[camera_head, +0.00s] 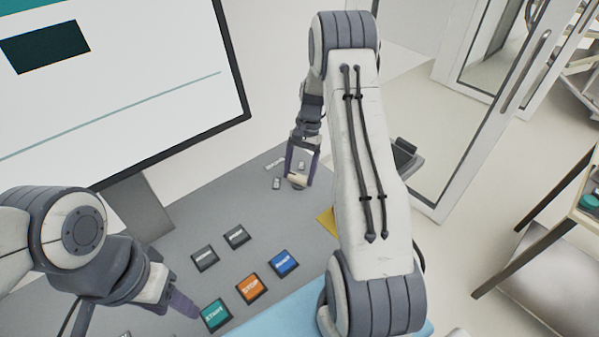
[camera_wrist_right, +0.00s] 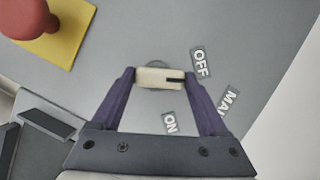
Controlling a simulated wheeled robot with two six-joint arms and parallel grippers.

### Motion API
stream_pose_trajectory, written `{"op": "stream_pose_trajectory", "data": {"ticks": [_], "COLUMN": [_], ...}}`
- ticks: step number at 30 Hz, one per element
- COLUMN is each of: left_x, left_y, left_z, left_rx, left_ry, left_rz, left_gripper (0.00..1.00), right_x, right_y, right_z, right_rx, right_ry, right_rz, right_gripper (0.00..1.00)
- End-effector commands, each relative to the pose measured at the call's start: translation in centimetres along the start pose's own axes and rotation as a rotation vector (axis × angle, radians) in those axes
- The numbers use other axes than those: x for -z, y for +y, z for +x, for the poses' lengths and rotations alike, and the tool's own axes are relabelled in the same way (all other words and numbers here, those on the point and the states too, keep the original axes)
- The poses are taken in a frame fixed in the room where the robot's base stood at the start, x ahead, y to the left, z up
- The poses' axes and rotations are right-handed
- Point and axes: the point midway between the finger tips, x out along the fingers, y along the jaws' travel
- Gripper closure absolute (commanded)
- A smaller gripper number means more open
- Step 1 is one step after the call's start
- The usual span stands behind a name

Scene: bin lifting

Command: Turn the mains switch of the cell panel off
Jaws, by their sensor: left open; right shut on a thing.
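The mains switch is a cream bar knob (camera_wrist_right: 152,77) on a round base on the grey panel (camera_head: 200,215). In the right wrist view its black mark is at its right end, near the OFF label (camera_wrist_right: 201,62). The ON label (camera_wrist_right: 169,122) is below the knob, and a partly cut-off MAINS label (camera_wrist_right: 231,103) is at the right. My right gripper (camera_wrist_right: 160,80) is shut on the knob, one purple finger at each end; it also shows in the head view (camera_head: 300,172). My left gripper (camera_head: 178,300) is open beside the START button.
A green START button (camera_head: 215,314), an orange STOP button (camera_head: 251,288), a blue button (camera_head: 284,263) and dark buttons (camera_head: 205,258) lie on the panel. A red mushroom knob (camera_wrist_right: 40,18) on a yellow plate (camera_wrist_right: 75,28) is near the switch. A screen (camera_head: 120,75) stands behind.

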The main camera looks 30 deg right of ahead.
Motion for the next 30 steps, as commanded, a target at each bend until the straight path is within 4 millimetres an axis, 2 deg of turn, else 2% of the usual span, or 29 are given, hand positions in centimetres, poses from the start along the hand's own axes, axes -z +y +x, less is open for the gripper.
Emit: {"op": "stream_pose_trajectory", "data": {"ticks": [12, 30], "left_x": [0.00, 0.00], "left_y": [0.00, -0.01], "left_z": [0.06, 0.09], "left_rx": [0.000, 0.000], "left_ry": [0.000, 0.000], "left_rz": [0.000, 0.000], "left_gripper": [0.50, 0.50], "right_x": [-0.13, -0.14], "right_y": [-0.25, -0.28], "right_z": [-0.13, -0.17], "right_rx": [-0.110, -0.147], "right_ry": [0.002, 0.005], "right_rz": [-0.270, -0.360], "right_gripper": [0.78, 0.78]}}
